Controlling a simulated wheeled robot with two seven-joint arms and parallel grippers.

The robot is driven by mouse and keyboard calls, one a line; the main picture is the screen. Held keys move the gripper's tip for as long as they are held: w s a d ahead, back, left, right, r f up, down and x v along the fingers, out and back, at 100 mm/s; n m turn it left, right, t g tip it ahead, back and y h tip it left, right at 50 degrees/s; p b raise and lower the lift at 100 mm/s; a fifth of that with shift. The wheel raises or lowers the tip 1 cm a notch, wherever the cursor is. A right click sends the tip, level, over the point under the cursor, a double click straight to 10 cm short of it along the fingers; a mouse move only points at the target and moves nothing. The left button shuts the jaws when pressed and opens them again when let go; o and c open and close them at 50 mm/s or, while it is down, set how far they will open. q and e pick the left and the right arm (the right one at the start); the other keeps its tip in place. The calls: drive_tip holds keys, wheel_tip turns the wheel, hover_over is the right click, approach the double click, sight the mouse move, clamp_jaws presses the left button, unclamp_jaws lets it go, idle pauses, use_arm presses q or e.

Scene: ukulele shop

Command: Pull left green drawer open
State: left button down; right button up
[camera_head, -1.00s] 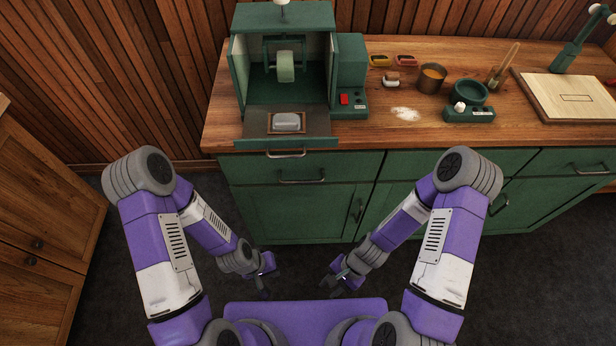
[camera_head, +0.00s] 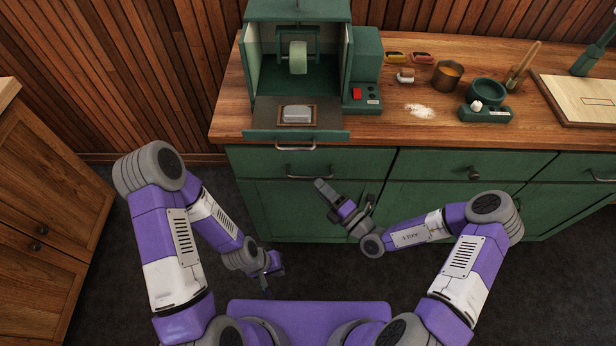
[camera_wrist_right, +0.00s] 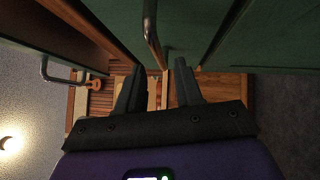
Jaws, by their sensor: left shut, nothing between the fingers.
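The left green drawer (camera_head: 250,164) is a shut front under the counter's left end in the head view, with a curved metal handle (camera_head: 312,174). My right gripper (camera_head: 345,196) is raised in front of the green cabinet, just below and right of that handle. In the right wrist view its two fingers (camera_wrist_right: 159,90) are apart, with nothing held. A metal handle (camera_wrist_right: 151,35) shows beyond the fingers there; I cannot tell which handle it is. My left gripper (camera_head: 270,286) hangs low in front of the cabinet, away from the drawer, shut and empty.
A green machine's tray (camera_head: 330,135) with its own metal handle (camera_head: 295,147) juts over the counter edge above the drawer. A cupboard door (camera_head: 275,215) is below. Another green drawer (camera_head: 430,165) is to the right. A wooden cabinet (camera_head: 45,220) stands at far left.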

sight(308, 176)
drive_tip(key=b+x, duration=0.1)
drive_tip(key=x, duration=0.5)
drive_tip(key=shift+s, duration=0.15)
clamp_jaws()
